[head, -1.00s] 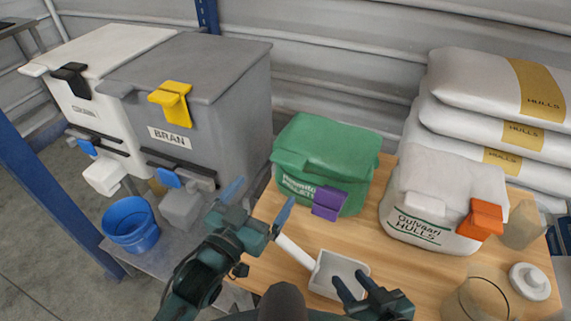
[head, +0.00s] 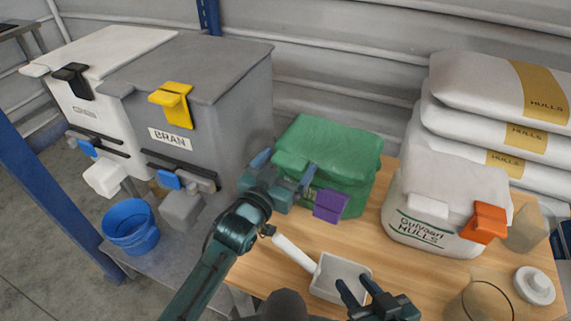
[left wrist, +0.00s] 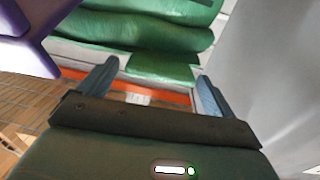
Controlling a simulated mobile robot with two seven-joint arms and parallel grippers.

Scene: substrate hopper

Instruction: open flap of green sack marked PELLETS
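The green sack (head: 335,140) stands on the wooden bench with its top folded over, and a purple clip (head: 331,205) sits at its front right. My left gripper (head: 285,168) is open at the sack's front left and hides most of its label. In the left wrist view, the fingers of my left gripper (left wrist: 155,80) are spread apart, with a green tab of the sack's flap (left wrist: 160,68) between and beyond them. I cannot tell whether they touch it. The purple clip (left wrist: 25,45) is at the left there. My right gripper (head: 357,287) is open and empty near the scoop.
A white scoop (head: 325,284) lies on the bench (head: 290,226). A white HULLS sack (head: 420,232) with an orange clip (head: 487,222) stands right of the green sack. A grey BRAN hopper (head: 235,95) rises close on the left. A blue bucket (head: 131,228) is lower left.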

